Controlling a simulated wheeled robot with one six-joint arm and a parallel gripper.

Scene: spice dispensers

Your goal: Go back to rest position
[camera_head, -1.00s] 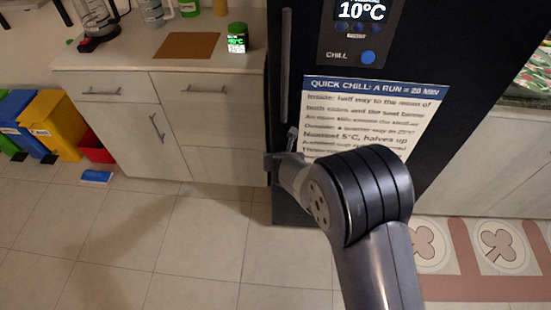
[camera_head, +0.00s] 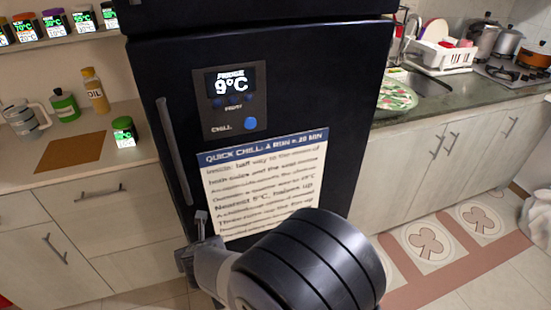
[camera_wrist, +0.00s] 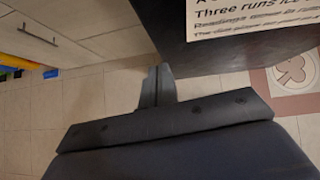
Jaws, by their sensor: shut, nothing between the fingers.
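My gripper (camera_wrist: 158,85) is shut and empty in the wrist view, its two fingers together over the tiled floor. In the head view my gripper (camera_head: 201,225) is low in front of the dark fridge (camera_head: 300,120), near its lower left part. Part of the gripper and the fridge's lower part are hidden behind my arm. The fridge is closed, its display reads 9°C, and a blue CHILL button (camera_head: 250,124) sits below the display. A fridge handle (camera_head: 174,150) runs along its left side.
A counter (camera_head: 30,180) on the left holds a brown mat (camera_head: 72,152), a green-lidded jar (camera_head: 124,132) and an oil bottle (camera_head: 95,90). On the right are a sink counter (camera_head: 430,125) and a dish rack (camera_head: 440,55). Floor mats (camera_head: 425,245) lie at right.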

